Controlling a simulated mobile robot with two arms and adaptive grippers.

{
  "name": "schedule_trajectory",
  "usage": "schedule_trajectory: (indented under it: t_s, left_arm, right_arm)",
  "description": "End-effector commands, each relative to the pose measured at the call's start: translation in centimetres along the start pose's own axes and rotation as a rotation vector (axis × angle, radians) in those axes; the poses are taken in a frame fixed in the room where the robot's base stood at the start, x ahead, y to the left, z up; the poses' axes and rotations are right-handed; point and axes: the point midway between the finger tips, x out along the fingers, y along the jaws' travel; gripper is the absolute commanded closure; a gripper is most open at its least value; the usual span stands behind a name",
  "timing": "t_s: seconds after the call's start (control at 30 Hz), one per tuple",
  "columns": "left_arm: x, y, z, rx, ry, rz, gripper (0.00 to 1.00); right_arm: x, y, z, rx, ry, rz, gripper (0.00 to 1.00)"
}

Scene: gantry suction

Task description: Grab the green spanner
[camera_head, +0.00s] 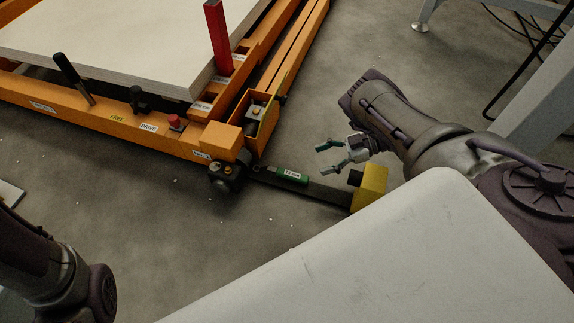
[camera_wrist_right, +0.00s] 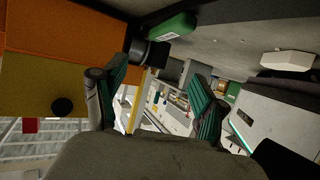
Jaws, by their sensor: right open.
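The green spanner (camera_head: 291,177) shows in the head view as a green body with a white label, at the dark bar beside the orange frame's corner. In the right wrist view a green labelled part (camera_wrist_right: 170,38) shows at the top, beyond my fingers. My right gripper (camera_head: 326,158) is open and empty, to the right of the spanner and apart from it. Its two green-padded fingers (camera_wrist_right: 160,85) stand wide apart in the wrist view. My left arm shows at the lower left, but its gripper is out of view.
An orange frame (camera_head: 182,148) carries a pale slab (camera_head: 110,45), with a red post (camera_head: 217,40) and a black lever (camera_head: 72,75). A yellow block (camera_head: 370,188) sits at the bar's right end. Grey floor is open below the frame. A pale metal leg (camera_head: 540,95) stands right.

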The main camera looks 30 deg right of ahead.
Motion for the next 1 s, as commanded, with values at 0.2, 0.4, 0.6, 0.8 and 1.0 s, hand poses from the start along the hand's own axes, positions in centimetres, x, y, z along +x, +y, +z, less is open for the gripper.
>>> schedule_trajectory:
  t_s: [0.2, 0.4, 0.6, 0.8, 1.0]
  left_arm:
    - [-2.0, 0.4, -0.7, 0.0, -0.001, 0.0, 0.6]
    - [-2.9, 0.6, -1.0, 0.0, -0.001, 0.0, 0.6]
    - [-3.4, 0.7, -1.1, 0.0, -0.001, 0.0, 0.6]
    - [-5.5, 1.2, -1.9, 0.0, 0.0, 0.001, 0.6]
    - [-7.2, 1.5, -2.5, 0.0, 0.0, 0.001, 0.6]
  right_arm:
    - [4.7, 0.0, 0.4, -0.001, 0.002, -0.004, 0.28]
    - [7.3, 0.0, 0.3, -0.001, 0.0, -0.002, 0.28]
    - [8.1, 0.1, 0.3, 0.0, -0.002, -0.002, 0.28]
    - [10.3, 0.5, 1.0, -0.002, -0.002, -0.003, 0.28]
    - [12.8, 0.7, 0.8, -0.002, -0.001, -0.003, 0.28]
